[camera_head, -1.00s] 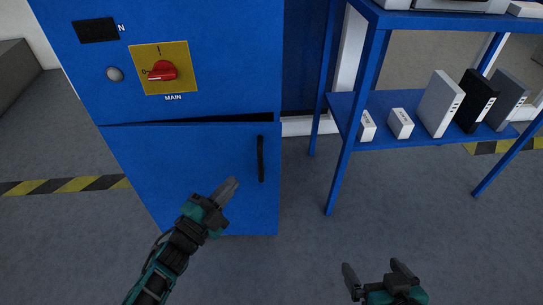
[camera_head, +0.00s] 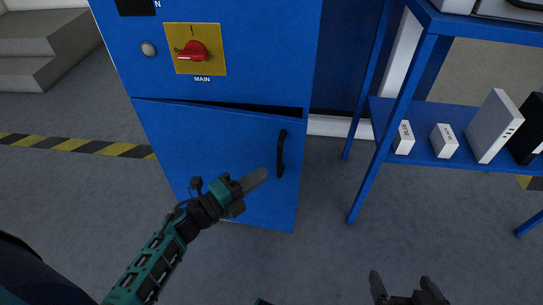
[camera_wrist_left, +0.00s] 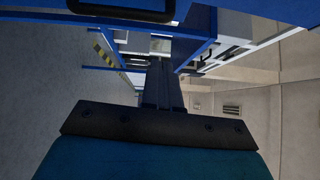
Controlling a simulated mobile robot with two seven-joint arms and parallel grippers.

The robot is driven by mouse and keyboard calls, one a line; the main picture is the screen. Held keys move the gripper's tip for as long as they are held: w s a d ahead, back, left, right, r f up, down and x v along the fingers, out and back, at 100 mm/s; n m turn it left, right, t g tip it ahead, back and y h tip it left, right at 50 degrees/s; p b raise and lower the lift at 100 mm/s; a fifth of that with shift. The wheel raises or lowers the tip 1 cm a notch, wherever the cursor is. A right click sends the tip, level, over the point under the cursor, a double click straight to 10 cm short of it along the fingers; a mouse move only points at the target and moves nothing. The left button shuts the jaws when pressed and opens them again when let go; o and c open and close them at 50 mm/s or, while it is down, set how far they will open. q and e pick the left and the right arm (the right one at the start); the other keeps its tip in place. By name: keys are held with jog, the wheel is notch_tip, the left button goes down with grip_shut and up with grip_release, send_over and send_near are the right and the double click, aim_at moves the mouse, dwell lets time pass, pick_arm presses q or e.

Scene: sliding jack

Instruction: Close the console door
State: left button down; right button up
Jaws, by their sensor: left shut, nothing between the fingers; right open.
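The blue console door (camera_head: 205,148) is the lower panel of the blue cabinet. A thin dark gap shows along its top edge, widening to the right, so it stands slightly ajar. Its black vertical handle (camera_head: 281,154) is near its right edge. My left gripper (camera_head: 258,176) is shut and empty, in front of the door just left of and below the handle; I cannot tell whether it touches the door. In the left wrist view the shut fingers (camera_wrist_left: 162,88) point away below a black handle (camera_wrist_left: 122,8) at the top. My right gripper (camera_head: 405,288) is open and empty at the bottom right.
Above the door are a red switch (camera_head: 194,52) on a yellow plate and a grey knob (camera_head: 149,49). A blue shelf rack (camera_head: 408,90) with white and black boxes stands to the right. Floor is clear between door and rack. Grey steps (camera_head: 40,45) are at the far left.

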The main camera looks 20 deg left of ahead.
pick_arm(q)
jog(key=w+b, duration=0.1)
jog(key=w, duration=0.6)
jog(key=shift+d+r, duration=0.25)
jog(key=shift+d, duration=0.1)
jog(key=shift+w, duration=0.1)
